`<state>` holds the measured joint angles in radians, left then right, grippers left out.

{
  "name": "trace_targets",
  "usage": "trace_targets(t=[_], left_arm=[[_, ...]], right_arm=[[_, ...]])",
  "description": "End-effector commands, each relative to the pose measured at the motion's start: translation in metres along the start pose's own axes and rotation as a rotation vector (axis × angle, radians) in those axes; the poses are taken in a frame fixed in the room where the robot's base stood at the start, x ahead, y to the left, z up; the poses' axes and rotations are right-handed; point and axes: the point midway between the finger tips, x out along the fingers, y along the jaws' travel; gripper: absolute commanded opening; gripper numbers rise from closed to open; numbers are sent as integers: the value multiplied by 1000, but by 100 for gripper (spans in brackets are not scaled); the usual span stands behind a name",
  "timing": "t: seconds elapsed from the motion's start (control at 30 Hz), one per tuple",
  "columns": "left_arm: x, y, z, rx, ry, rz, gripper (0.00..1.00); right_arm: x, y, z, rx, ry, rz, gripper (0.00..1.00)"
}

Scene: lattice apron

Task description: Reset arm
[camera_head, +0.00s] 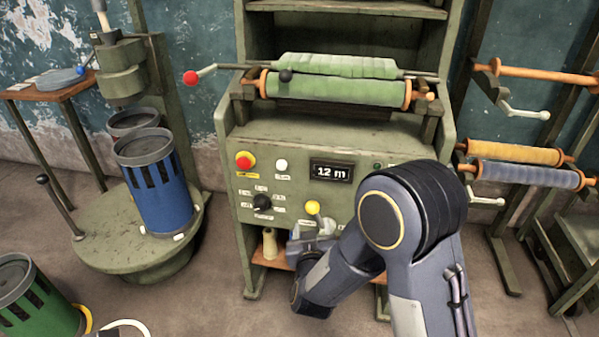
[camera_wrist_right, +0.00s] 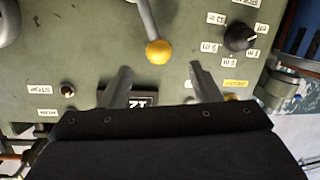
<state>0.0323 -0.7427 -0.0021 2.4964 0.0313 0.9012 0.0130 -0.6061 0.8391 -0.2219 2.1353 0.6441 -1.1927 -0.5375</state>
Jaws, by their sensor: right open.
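My right arm comes in from the lower right in the head view, bending at a dark elbow joint. My right gripper (camera_head: 312,233) is in front of the green machine's panel (camera_head: 232,190), partly hidden by its own wrist. In the right wrist view my right gripper (camera_wrist_right: 160,72) is open, its two fingers apart with nothing between them. A lever with a yellow ball (camera_wrist_right: 158,52) shows just beyond the fingertips, apart from both fingers in the picture. The yellow ball (camera_head: 312,207) also shows in the head view just above the gripper. My left gripper is not in view.
The panel holds a red button (camera_head: 245,160), a white button (camera_head: 281,164), a black knob (camera_head: 262,202) and a display (camera_head: 331,172) reading 12 m. A blue canister (camera_head: 158,190) stands on a round green platform (camera_head: 105,250) at left. Fabric rolls hang on a right-hand rack.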

Motion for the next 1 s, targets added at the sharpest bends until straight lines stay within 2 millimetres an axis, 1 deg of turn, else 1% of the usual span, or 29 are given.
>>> trace_targets(t=[0.07, 0.17, 0.27, 0.37, 0.47, 0.57, 0.67, 0.7, 0.8, 0.9, 1.0], left_arm=[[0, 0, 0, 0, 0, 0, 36], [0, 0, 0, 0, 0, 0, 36], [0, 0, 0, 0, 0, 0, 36], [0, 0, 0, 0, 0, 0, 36], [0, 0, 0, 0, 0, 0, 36], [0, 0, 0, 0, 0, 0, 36], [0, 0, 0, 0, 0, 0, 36], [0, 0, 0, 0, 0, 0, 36], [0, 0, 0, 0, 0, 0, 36], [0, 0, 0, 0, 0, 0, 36], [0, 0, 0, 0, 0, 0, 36]], right_arm=[[0, 1, -1, 6, -4, -2, 57], [0, 8, -6, 52, -33, -24, 57], [-3, 22, -16, 151, -103, -82, 57], [-16, 40, -30, 275, -194, -172, 57], [-41, 59, -42, 378, -286, -269, 57], [-74, 78, -50, 448, -372, -356, 57], [-114, 97, -53, 487, -458, -422, 57], [-132, 104, -51, 496, -495, -442, 57], [-173, 120, -44, 502, -582, -469, 57], [-207, 132, -33, 498, -657, -472, 57], [-235, 141, -21, 490, -725, -460, 57]])
